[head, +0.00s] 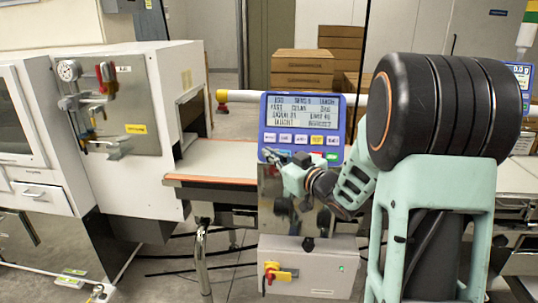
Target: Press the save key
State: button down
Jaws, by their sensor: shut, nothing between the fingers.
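The blue control panel (346,113) stands upright in the middle of the head view, with a grey text display (305,114) above its keys. An upper row holds pale keys (286,138) and a yellow key (317,139). A lower row shows a red key (317,153) and a green key (333,155). The key labels are too small to read, so I cannot tell which is the save key. My gripper (268,156) is shut and empty, at the panel's lower left corner. It hides part of the lower row. I cannot tell whether it touches the panel.
A grey box with a red and yellow rotary switch (277,273) is below the panel. A conveyor belt (215,160) and a white machine housing (165,100) stand to the left. Cardboard boxes (302,68) are stacked behind. A second blue panel (520,75) is at far right.

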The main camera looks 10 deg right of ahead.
jog(key=shift+w+d+f, duration=0.1)
jog(key=shift+w+f, duration=0.05)
jog(key=shift+w, duration=0.15)
jog(key=shift+s, duration=0.1)
dwell(0.5)
jog(key=shift+s+a+r, duration=0.2)
jog(key=shift+s+r, duration=0.2)
jog(key=shift+s, duration=0.25)
jog(key=shift+s+a+r+p, duration=0.25)
jog(key=shift+s+r, duration=0.15)
jog(key=shift+s, duration=0.3)
jog(key=shift+s+a+r+p, duration=0.1)
jog(key=shift+s+a+r, duration=0.2)
jog(key=shift+s, duration=0.4)
jog(key=shift+s+a+r+p, duration=0.2)
jog(key=shift+s+r, duration=0.25)
jog(key=shift+s, duration=0.25)
jog(key=s+r, duration=0.1)
jog(key=s+a+p, duration=0.1)
jog(key=s, duration=0.1)
jog(key=s+r, duration=0.1)
jog(key=s, duration=0.1)
jog(key=shift+a+r+p, duration=0.3)
jog(key=shift+p, duration=0.05)
